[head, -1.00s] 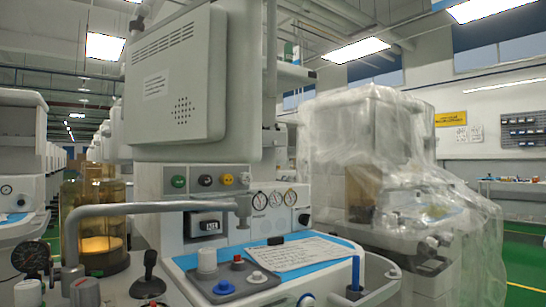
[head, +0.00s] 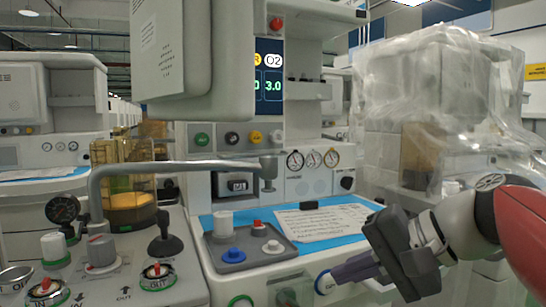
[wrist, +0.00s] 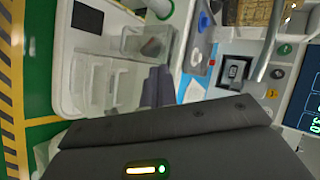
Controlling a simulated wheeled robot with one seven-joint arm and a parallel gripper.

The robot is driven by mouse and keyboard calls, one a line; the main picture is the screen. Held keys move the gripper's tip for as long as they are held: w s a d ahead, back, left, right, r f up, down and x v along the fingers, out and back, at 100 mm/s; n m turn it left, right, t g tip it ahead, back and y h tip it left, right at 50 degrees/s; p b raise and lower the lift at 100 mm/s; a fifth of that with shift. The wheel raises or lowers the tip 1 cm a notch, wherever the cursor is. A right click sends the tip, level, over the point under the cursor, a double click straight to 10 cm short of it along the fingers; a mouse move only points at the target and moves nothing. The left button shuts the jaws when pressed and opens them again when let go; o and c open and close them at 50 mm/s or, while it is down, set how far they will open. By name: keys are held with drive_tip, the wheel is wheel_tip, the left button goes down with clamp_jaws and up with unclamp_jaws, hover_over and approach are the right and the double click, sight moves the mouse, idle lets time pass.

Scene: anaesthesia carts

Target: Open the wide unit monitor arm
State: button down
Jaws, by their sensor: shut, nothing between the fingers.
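In the wrist view, the fingers (wrist: 156,88) point toward the unit's front; the monitor cannot be made out there.
A bent grey pipe (head: 180,165) crosses above the worktop. A grey tray (head: 250,254) with knobs and a paper sheet (head: 320,222) lie on the blue worktop. A plastic-covered unit (head: 430,100) stands at right. A lit O2 display (head: 270,78) shows beside the monitor.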

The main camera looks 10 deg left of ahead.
drive_tip(key=w+a+r+n+g+y+p, duration=0.1)
drive_tip(key=w+r+n+g+y, duration=0.2)
drive_tip(key=r, duration=0.8)
drive_tip(key=w+r+n+g+y, duration=0.15)
drive_tip(key=r+y, duration=0.35)
drive_tip(key=r, duration=0.6)
drive_tip(key=shift+g, duration=0.45)
drive_tip(key=shift+s+a+b, duration=0.15)
drive_tip(key=shift+s+a, duration=0.6)
drive_tip(key=shift+a, duration=1.35)
drive_tip(key=shift+s+a+b, duration=0.2)
drive_tip(key=shift+s+a, duration=0.55)
drive_tip(key=shift+a, duration=1.3)
drive_tip(key=shift+s+a+b, duration=0.15)
drive_tip(key=shift+s+a, duration=0.6)
drive_tip(key=shift+a, duration=1.35)
